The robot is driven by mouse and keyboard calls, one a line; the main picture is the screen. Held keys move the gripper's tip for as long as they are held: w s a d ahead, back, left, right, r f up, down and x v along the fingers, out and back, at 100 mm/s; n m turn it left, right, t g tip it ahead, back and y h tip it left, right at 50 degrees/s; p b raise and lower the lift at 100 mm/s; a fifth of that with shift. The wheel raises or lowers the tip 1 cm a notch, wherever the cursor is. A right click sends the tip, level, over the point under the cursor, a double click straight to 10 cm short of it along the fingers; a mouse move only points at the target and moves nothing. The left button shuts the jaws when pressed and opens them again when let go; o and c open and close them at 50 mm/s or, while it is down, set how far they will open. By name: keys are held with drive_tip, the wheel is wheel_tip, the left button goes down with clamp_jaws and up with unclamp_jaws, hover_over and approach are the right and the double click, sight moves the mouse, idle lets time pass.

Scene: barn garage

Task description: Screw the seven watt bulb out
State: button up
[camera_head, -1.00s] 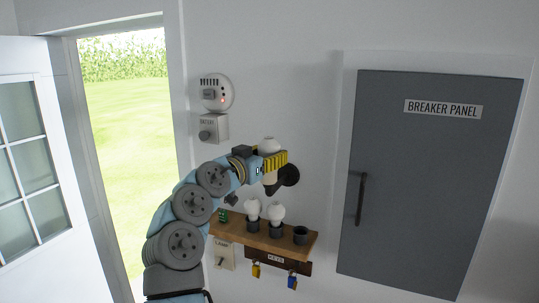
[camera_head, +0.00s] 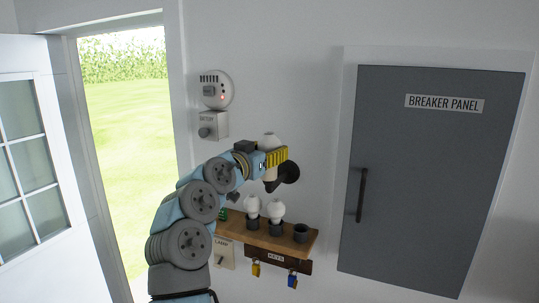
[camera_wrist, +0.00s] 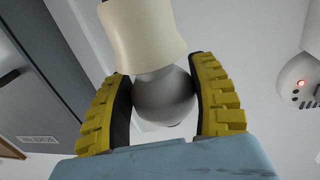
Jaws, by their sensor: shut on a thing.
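A white round bulb (camera_wrist: 168,96) is between the yellow-padded fingers of my gripper (camera_wrist: 165,105) in the wrist view. My gripper is shut on it. The bulb's neck meets a cream lamp holder (camera_wrist: 143,35). In the head view, my gripper (camera_head: 277,157) is at the wall lamp, the bulb's top (camera_head: 269,140) shows above the fingers, and the black wall mount (camera_head: 287,172) is behind. Two more white bulbs, a left one (camera_head: 252,207) and a right one (camera_head: 276,211), stand in dark cups on the shelf. No wattage marking is readable.
The wooden shelf (camera_head: 262,240) is below the lamp, with an empty dark cup (camera_head: 301,232) at its right. A detector (camera_head: 216,90) with a red light is above left. The breaker panel (camera_head: 430,180) is at right; the open door (camera_head: 35,150) is at left.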

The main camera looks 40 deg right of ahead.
drive_tip(key=shift+f+n+t+y+b, duration=0.1)
drive_tip(key=shift+n+t+y+b, duration=0.9)
drive_tip(key=shift+b, duration=1.35)
drive_tip(key=shift+n+t+y+b, duration=0.5)
drive_tip(key=shift+n+t+b, duration=0.6)
drive_tip(key=shift+t+b, duration=0.9)
drive_tip(key=shift+n+t+y+b, duration=0.3)
drive_tip(key=shift+n+y+b, duration=0.2)
drive_tip(key=shift+b, duration=0.8)
drive_tip(key=shift+f+n+t+y+b, duration=0.1)
drive_tip(key=shift+n+t+y+b, duration=0.9)
drive_tip(key=shift+b, duration=1)
drive_tip(key=shift+s+n+t+y+b, duration=0.1)
drive_tip(key=shift+n+t+y+b, duration=0.25)
drive_tip(key=shift+y+b, duration=0.35)
drive_tip(key=shift+n+t+y+b, duration=0.25)
drive_tip(key=shift+y+b, duration=0.05)
drive_tip(key=shift+b, duration=0.3)
drive_tip(key=shift+n+t+y+b, duration=0.6)
drive_tip(key=shift+n+y+b, duration=0.2)
drive_tip(key=shift+y+b, duration=0.35)
drive_tip(key=shift+r+y, duration=0.2)
drive_tip(key=shift+y, duration=0.05)
drive_tip(key=shift+n+t+y+p, duration=0.35)
drive_tip(key=shift+n+t+y, duration=0.05)
drive_tip(key=shift+n+y, duration=0.3)
